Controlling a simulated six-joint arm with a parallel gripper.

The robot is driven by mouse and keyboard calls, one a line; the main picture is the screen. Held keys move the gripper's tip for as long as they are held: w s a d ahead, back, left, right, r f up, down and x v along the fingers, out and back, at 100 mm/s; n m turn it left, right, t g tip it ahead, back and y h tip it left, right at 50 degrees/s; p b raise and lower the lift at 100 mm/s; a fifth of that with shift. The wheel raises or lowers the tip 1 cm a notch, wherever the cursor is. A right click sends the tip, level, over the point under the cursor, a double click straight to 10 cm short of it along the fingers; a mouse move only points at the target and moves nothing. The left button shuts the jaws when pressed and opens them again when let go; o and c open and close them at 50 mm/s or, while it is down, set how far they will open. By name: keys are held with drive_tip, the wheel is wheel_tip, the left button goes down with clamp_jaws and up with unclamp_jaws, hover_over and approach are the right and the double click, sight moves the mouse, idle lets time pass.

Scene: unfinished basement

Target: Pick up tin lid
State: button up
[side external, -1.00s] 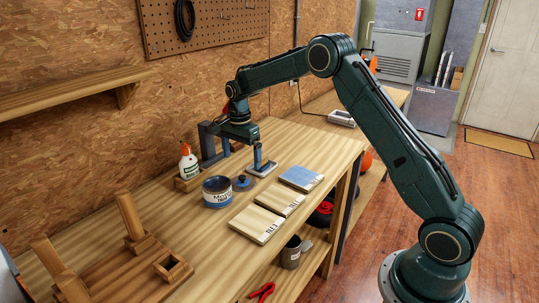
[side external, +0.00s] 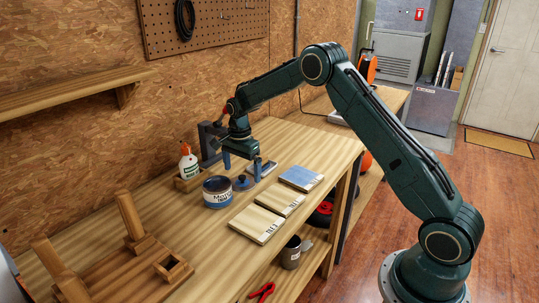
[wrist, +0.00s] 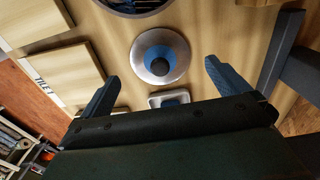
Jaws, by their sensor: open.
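The tin lid (side external: 243,183) is a round disc with a blue centre and a dark knob. It lies on the wooden bench beside the blue-banded tin (side external: 217,193). In the wrist view the lid (wrist: 148,72) shows a silver rim, near the top middle and just beyond my fingertips. My gripper (side external: 242,171) is open and empty, with its blue fingers pointing down above the bench near the lid. In the wrist view my gripper (wrist: 161,72) has its fingers spread to either side of the lid's line. The height gap to the lid is hard to judge.
A white bottle with an orange cap (side external: 188,163) stands in a wooden holder left of the tin. Pale tiles (side external: 257,223) and a blue-topped block (side external: 300,178) lie to the right. A small pale tray (wrist: 155,101) sits by my fingers. A dark stand (side external: 208,142) is behind.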

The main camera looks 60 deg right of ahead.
sight(241, 177)
drive_tip(key=shift+f, duration=1.4)
drive_tip(key=c, duration=1)
drive_tip(key=shift+o, duration=0.2)
drive_tip(key=shift+r, duration=0.15)
wheel_tip(241, 177, up, 20)
drive_tip(key=shift+f, duration=0.2)
drive_tip(key=shift+a+f, duration=0.15)
drive_tip(key=shift+a, duration=0.15)
drive_tip(key=shift+c, duration=0.6)
drive_tip(key=shift+w+a+f, duration=0.1)
drive_tip(key=shift+a+f, duration=0.15)
drive_tip(key=shift+a, duration=0.2)
clamp_jaws()
drive_tip(key=a+f+n, duration=0.1)
drive_tip(key=a+f, duration=0.5)
drive_tip(key=a, duration=0.3)
drive_tip(key=shift+w, duration=0.15)
